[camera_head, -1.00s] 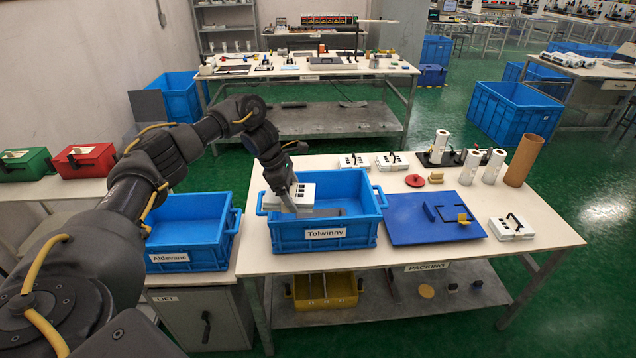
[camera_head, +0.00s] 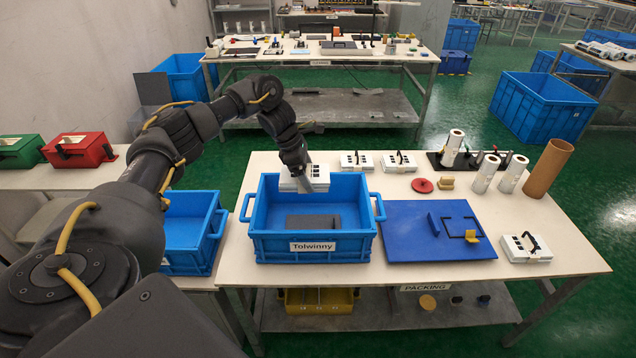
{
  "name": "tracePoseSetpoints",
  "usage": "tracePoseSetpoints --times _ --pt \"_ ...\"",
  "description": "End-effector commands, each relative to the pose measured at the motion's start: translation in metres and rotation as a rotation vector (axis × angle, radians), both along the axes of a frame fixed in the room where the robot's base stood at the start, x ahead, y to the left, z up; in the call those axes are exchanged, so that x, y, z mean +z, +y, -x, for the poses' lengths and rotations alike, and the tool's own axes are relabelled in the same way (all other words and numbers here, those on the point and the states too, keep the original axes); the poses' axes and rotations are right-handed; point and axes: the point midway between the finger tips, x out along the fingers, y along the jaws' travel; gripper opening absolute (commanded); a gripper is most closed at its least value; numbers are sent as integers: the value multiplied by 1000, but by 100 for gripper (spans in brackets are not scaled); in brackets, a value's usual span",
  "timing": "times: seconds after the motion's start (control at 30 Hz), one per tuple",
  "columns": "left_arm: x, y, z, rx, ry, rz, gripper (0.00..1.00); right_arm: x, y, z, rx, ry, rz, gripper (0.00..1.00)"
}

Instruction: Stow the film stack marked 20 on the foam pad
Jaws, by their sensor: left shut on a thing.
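My left gripper (camera_head: 302,184) is shut on a white film stack (camera_head: 319,174) with dark squares on top. It holds the stack above the far side of the blue crate labelled Tolwinny (camera_head: 313,248). A dark grey flat piece, perhaps the foam pad (camera_head: 312,222), lies inside the crate near its front wall. Similar white stacks lie on the table: two behind the crate (camera_head: 356,162) (camera_head: 399,162) and one at the right (camera_head: 526,248). Any number on the stacks is too small to read. My right gripper is not in view.
A blue crate (camera_head: 192,232) stands left of the Tolwinny crate. A blue board (camera_head: 405,235) with a yellow part lies to its right. White rolls (camera_head: 485,174), a brown tube (camera_head: 548,168) and a red disc (camera_head: 422,185) stand behind the board.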

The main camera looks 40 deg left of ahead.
Motion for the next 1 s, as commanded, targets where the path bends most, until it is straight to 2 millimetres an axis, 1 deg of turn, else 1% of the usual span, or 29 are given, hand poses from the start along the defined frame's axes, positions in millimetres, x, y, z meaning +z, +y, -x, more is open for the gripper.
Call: tracePoseSetpoints --times 0.1,0.23,0.4,0.5,0.8,1.0 --pt "-19 0 1 1 2 0 60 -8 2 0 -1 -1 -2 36" --pt "-38 -1 -1 0 1 0 60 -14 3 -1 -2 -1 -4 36" --pt "-60 -1 -1 -1 1 0 60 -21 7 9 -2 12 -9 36" --pt "-68 -1 -1 -1 0 0 60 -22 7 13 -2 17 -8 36" --pt "-70 1 0 1 0 0 60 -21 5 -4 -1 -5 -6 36" --pt "-70 -1 -1 0 -1 1 60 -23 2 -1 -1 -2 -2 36"
